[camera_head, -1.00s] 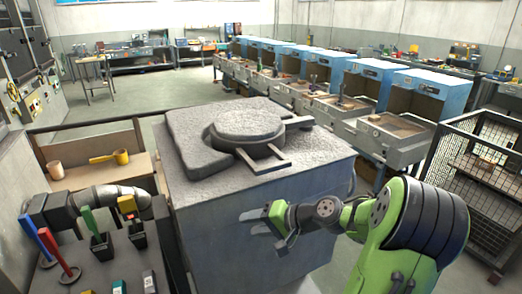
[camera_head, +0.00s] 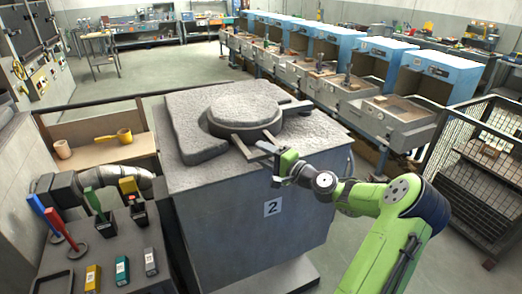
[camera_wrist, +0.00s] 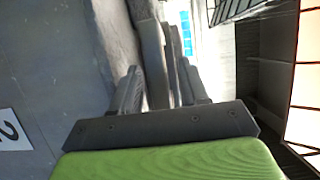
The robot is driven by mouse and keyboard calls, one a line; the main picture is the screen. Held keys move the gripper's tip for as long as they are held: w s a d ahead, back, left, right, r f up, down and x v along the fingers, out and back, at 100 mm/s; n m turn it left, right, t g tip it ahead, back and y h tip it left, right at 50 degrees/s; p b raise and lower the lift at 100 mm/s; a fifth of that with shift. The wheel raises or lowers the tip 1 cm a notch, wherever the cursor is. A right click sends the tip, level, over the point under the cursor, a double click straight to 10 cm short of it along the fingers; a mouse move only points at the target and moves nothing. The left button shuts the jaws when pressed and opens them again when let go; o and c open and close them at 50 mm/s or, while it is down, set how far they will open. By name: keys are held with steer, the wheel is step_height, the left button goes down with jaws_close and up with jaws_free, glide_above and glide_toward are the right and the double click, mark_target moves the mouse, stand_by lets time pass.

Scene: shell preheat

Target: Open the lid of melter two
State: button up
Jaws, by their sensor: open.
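Melter two is a large grey block (camera_head: 235,225) with a "2" plate (camera_head: 272,207) on its front. Its round, rough grey lid (camera_head: 245,108) lies flat and closed on top. Two handle bars (camera_head: 241,146) stick out from the lid toward the front. My gripper (camera_head: 274,160) is at the front top edge of the melter, close to the bar ends. In the wrist view my gripper (camera_wrist: 162,88) is open, with grey bars (camera_wrist: 154,60) showing ahead between its fingers. I cannot tell whether the fingers touch them. The "2" plate shows at the left (camera_wrist: 12,130).
A tool table (camera_head: 110,262) with coloured tools and small boxes stands at the left. A wire cage (camera_head: 485,190) stands at the right. A row of blue-hooded benches (camera_head: 395,75) runs behind. A bracket (camera_head: 297,107) juts from the lid's right side.

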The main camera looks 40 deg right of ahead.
steer(key=shift+w, duration=0.7)
steer(key=shift+c, duration=0.4)
jaws_close()
steer(key=shift+s, duration=0.1)
